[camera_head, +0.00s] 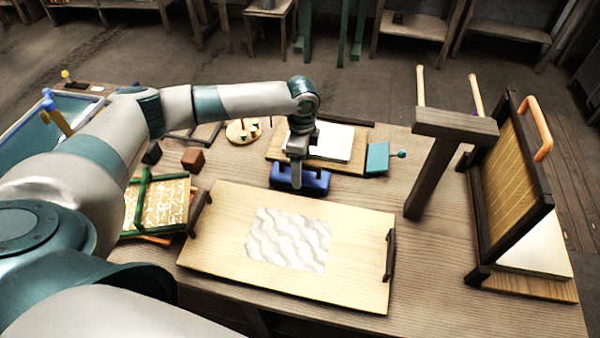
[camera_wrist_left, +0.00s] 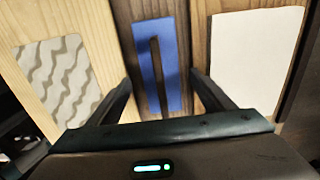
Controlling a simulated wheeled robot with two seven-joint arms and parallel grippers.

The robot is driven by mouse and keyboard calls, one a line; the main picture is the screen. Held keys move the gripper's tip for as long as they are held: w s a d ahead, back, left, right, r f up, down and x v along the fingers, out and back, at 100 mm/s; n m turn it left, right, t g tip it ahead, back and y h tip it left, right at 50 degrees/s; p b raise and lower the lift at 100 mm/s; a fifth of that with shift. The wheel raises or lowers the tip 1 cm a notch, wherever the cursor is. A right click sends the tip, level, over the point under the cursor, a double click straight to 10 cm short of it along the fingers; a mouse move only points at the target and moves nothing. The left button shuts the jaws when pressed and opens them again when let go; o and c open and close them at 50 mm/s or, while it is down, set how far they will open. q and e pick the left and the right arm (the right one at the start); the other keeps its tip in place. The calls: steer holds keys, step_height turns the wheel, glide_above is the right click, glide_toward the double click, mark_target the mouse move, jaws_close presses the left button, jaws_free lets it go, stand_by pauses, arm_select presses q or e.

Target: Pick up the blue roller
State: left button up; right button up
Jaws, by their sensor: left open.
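The blue roller (camera_head: 316,184) lies on the table between the wooden board with the wavy white sheet and the board with the plain white sheet. In the left wrist view the blue roller (camera_wrist_left: 174,55) looks like a flat blue block with a dark upright bar along its middle. My left gripper (camera_head: 296,170) points down over it and hides part of it. In the wrist view the left gripper (camera_wrist_left: 162,88) is open, with one finger on each side of the bar. I cannot tell whether the fingers touch it. My right gripper is out of view.
The tray board (camera_head: 215,250) with dark handles is in front. A board with a white sheet (camera_head: 333,141) and a teal block (camera_head: 377,158) are behind. A wooden post stand (camera_head: 430,175) and an upright framed screen (camera_head: 508,180) stand right. A green-framed mould (camera_head: 155,203) lies left.

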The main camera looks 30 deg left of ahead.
arm_select(q)
steer(key=f+p, duration=0.1)
steer(key=f, duration=0.3)
steer(key=shift+a+p, duration=0.2)
steer(key=shift+p, duration=0.15)
steer(key=shift+f, duration=0.3)
steer(key=shift+c, duration=0.4)
steer(key=c, duration=1)
